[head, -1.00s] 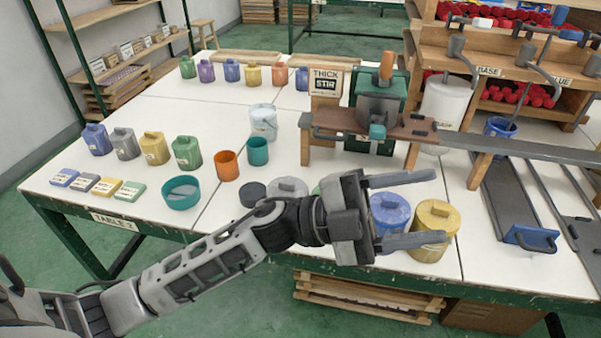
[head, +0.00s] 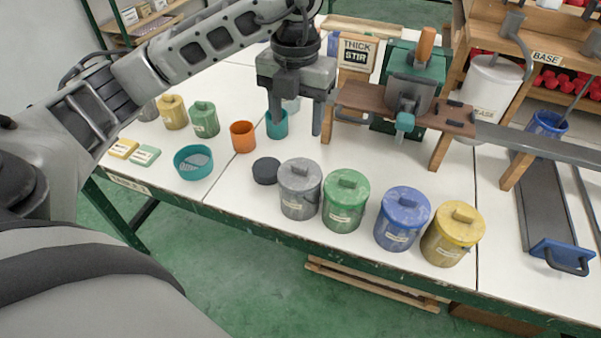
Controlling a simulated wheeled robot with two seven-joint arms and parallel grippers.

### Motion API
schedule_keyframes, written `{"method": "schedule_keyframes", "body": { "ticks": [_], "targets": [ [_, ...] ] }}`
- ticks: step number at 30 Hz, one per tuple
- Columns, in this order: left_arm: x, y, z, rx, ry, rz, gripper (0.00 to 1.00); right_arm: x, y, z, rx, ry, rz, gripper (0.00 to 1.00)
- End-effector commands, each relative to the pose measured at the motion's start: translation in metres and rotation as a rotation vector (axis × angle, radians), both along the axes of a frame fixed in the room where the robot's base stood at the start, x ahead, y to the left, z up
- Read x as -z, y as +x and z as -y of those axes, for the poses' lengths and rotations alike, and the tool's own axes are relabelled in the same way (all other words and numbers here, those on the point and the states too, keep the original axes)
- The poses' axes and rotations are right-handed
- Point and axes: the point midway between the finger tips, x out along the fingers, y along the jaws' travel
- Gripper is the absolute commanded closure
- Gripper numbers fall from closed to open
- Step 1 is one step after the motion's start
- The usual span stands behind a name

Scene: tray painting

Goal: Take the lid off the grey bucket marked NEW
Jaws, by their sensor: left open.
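The grey bucket (head: 299,202) stands upright near the table's front edge, leftmost in a row of lidded buckets. Its grey lid (head: 288,178), with a block handle on top, is on. A pale label shows on its front, too small to read. My left gripper (head: 297,118) is open and empty, with its fingers pointing down. In the picture it is above the grey bucket, apart from the lid, and in front of part of a teal cup (head: 278,128). My right gripper is not in view.
Green (head: 344,208), blue (head: 399,227) and yellow (head: 448,245) lidded buckets stand to the right. A dark round disc (head: 266,171) lies just left of the grey bucket. An orange cup (head: 243,137) and a teal bowl (head: 190,174) stand further left. The THICK STIR stand (head: 352,93) is behind.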

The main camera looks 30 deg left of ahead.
Motion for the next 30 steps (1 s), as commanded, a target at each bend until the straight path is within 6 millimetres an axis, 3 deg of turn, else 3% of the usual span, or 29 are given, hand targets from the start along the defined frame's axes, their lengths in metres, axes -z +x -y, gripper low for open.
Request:
{"method": "schedule_keyframes", "body": {
  "ticks": [4,13,21,30],
  "targets": [
    [0.028,-0.001,0.0,0.0,0.001,-0.004,0.44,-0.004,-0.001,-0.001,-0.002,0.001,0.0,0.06],
    [0.051,-0.002,0.003,0.003,-0.002,-0.003,0.44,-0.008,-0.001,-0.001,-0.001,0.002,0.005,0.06],
    [0.089,-0.005,0.009,0.002,-0.002,-0.003,0.44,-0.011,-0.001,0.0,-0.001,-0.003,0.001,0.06],
    [0.097,-0.005,0.009,0.003,-0.002,0.0,0.44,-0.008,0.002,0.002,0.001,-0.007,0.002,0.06]
  ]
}}
